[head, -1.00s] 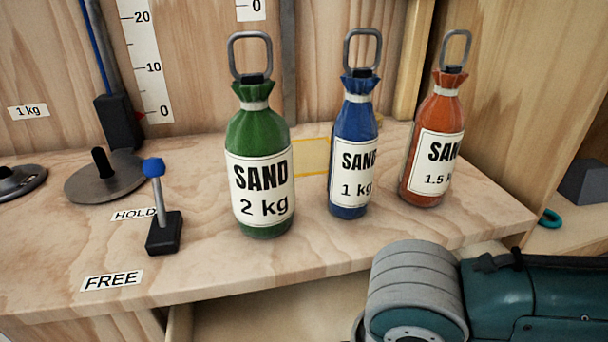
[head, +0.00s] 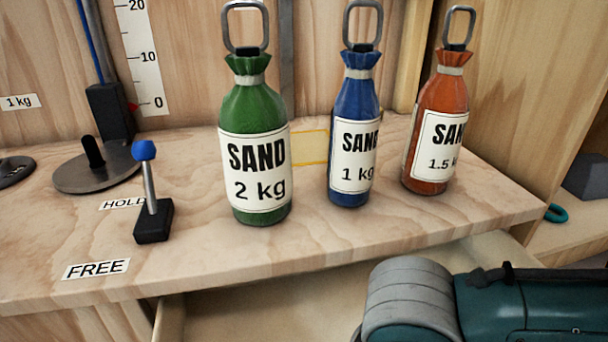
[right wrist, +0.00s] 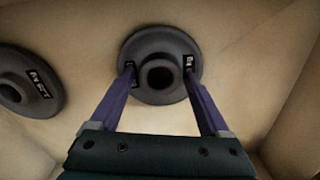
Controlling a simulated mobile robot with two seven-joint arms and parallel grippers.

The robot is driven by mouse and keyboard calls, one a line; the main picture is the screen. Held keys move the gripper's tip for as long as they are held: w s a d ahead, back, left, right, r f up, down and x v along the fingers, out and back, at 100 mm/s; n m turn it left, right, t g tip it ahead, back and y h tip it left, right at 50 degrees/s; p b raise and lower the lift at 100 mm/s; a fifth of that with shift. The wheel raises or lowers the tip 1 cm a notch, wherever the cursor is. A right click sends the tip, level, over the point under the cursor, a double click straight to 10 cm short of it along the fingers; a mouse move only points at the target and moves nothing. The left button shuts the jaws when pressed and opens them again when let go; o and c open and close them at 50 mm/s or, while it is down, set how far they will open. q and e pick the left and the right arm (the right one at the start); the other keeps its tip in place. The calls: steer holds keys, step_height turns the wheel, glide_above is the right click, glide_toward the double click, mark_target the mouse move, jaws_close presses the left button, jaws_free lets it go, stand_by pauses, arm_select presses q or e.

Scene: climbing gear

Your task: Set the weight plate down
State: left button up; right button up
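A dark round weight plate (right wrist: 131,46) with a raised hub and a central hole shows in the right wrist view, over a pale wooden floor. My right gripper (right wrist: 159,70) has its two purple fingers on either side of the hub, with the fingertips over the small labels on the plate. Whether the fingers press on the hub or stand just clear of it cannot be told. Whether the plate touches the floor is also unclear. In the head view only my teal right arm shows, at the lower right. My left gripper is in neither view.
A second dark plate (right wrist: 22,82) lies to the left of the first. Wooden walls enclose both. On the bench (head: 330,232) stand green (head: 255,105), blue (head: 354,105) and orange (head: 440,100) sand bags. A blue-knobbed lever (head: 148,185) and a grey disc (head: 98,172) are at left.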

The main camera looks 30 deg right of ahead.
steer(key=shift+o, duration=0.7)
steer(key=shift+r, duration=0.25)
steer(key=s+a+r+n+t+y+p, duration=0.1)
steer(key=a+r+n+p, duration=0.15)
steer(key=r+p, duration=0.4)
steer(key=s+a+r+n+y+p, duration=0.1)
steer(key=a+r+p, duration=0.25)
steer(key=r, duration=0.65)
steer(key=s+d+r+n+t+h, duration=0.1)
steer(key=s+d+r+n+t, duration=0.1)
steer(key=d+r, duration=0.4)
steer(key=s+d+n, duration=0.1)
steer(key=d, duration=0.2)
steer(key=shift+d+t+h, duration=0.2)
steer(key=shift+t+h, duration=0.1)
steer(key=shift+h, duration=0.1)
